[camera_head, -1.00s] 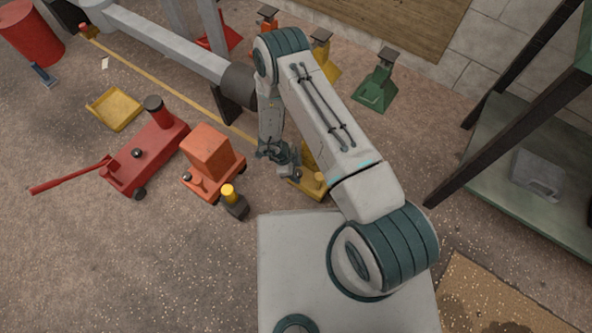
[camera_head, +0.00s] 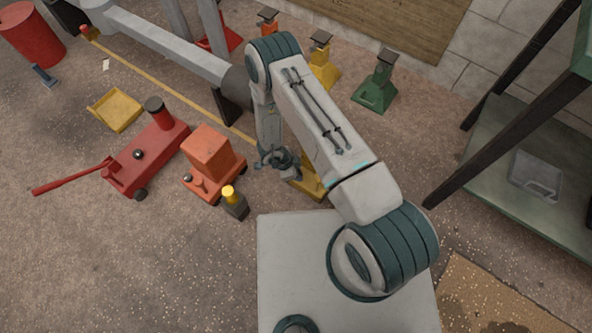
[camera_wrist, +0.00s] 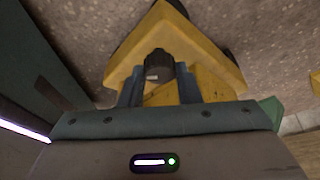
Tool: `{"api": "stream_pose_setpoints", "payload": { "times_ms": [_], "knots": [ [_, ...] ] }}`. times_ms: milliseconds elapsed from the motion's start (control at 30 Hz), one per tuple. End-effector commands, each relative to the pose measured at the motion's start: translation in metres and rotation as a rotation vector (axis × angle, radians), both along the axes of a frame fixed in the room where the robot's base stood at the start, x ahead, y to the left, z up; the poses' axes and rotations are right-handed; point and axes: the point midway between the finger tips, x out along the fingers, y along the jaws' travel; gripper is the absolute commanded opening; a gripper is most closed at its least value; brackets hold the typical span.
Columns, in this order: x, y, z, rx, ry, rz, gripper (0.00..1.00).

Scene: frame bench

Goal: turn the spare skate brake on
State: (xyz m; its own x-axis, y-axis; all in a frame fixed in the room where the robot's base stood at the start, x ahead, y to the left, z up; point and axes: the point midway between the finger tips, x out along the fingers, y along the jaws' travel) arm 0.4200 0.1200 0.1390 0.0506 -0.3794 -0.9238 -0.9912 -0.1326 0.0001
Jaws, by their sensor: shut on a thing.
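The yellow skate (camera_head: 313,186) stands on the floor beside my base, partly hidden behind my arm in the head view. In the wrist view the yellow skate (camera_wrist: 205,62) fills the upper middle, with a dark knob (camera_wrist: 157,66) on it. My gripper (camera_wrist: 158,88) has its two fingers on either side of this knob and is shut on it. The head view shows my gripper (camera_head: 280,160) low over the skate's left side. Whether the brake is on or off cannot be told. The knob is hidden in the head view.
A red trolley jack (camera_head: 148,160) lies farther left. Green (camera_head: 376,88) and yellow (camera_head: 323,62) stands are behind. A shelf rack (camera_head: 500,150) is at right.

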Motion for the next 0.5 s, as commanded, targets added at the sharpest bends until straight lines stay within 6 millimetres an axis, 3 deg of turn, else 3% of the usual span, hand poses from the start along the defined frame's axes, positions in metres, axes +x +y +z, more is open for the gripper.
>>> {"api": "stream_pose_setpoints", "payload": {
  "times_ms": [500],
  "knots": [
    [-0.0035,-0.0019,-0.0001,-0.001,0.002,0.475,0.07]
  ]
}}
